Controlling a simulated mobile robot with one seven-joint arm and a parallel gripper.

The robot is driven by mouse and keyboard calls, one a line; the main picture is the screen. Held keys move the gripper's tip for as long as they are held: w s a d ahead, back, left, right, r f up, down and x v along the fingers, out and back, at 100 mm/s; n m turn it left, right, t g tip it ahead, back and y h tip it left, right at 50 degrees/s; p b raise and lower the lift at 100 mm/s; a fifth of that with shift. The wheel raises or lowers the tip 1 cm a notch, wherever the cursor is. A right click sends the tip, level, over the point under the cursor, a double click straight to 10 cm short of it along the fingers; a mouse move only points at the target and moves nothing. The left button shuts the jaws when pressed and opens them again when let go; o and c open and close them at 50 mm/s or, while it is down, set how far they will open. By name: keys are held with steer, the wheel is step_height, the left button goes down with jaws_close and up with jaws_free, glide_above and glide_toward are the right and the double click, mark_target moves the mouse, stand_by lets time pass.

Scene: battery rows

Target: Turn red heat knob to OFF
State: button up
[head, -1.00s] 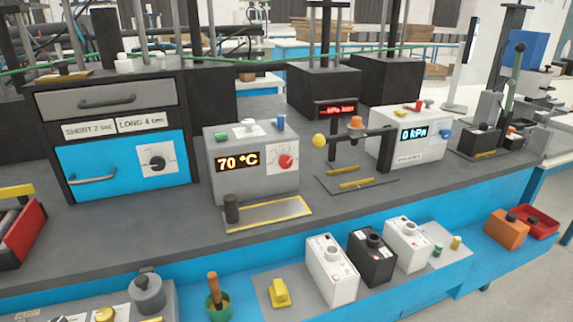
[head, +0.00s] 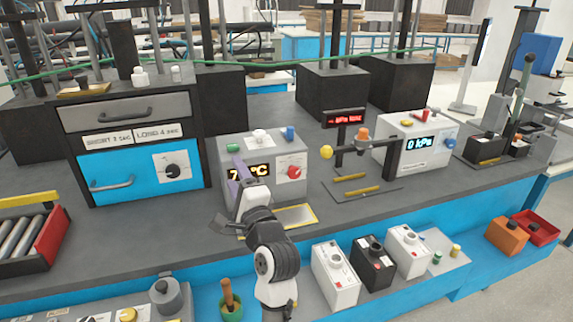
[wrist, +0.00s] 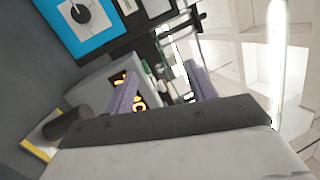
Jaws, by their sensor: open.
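The red heat knob (head: 294,172) is on the right of the front face of the grey heater box (head: 268,152). Its pointer direction is too small to read. My gripper (head: 237,163) is in front of the box's display (head: 248,173), left of the knob and apart from it. It partly covers the orange digits. In the wrist view, the two purple fingers of my gripper (wrist: 162,88) stand apart with nothing held between them. The display (wrist: 127,92) shows there partly behind a finger. The knob does not show in the wrist view.
A yellow-edged plate (head: 297,215) lies before the heater box. A blue drawer unit (head: 130,175) stands left, its black knob (head: 172,171) facing out. White and black boxes line the lower shelf.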

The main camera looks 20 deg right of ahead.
mark_target(295, 174)
steer(key=s+d+f+m+g+h+p, duration=0.1)
steer(key=s+d+f+m+h, duration=0.2)
steer(key=d, duration=0.5)
steer(key=s+d+f+m+g+p, duration=0.1)
steer(key=s+d+f+m+g, duration=0.15)
steer(key=d+f+m, duration=0.45)
steer(key=shift+n+t, duration=0.35)
steer(key=shift+n, duration=0.15)
steer(key=w+p, duration=0.1)
steer(key=w, duration=0.3)
steer(key=w+d+r, duration=0.1)
steer(key=w, duration=0.4)
steer(key=w+r+p, duration=0.1)
steer(key=w, duration=0.3)
steer(key=shift+w+d+p, duration=0.3)
steer(key=shift+c, duration=0.4)
steer(key=c, duration=0.9)
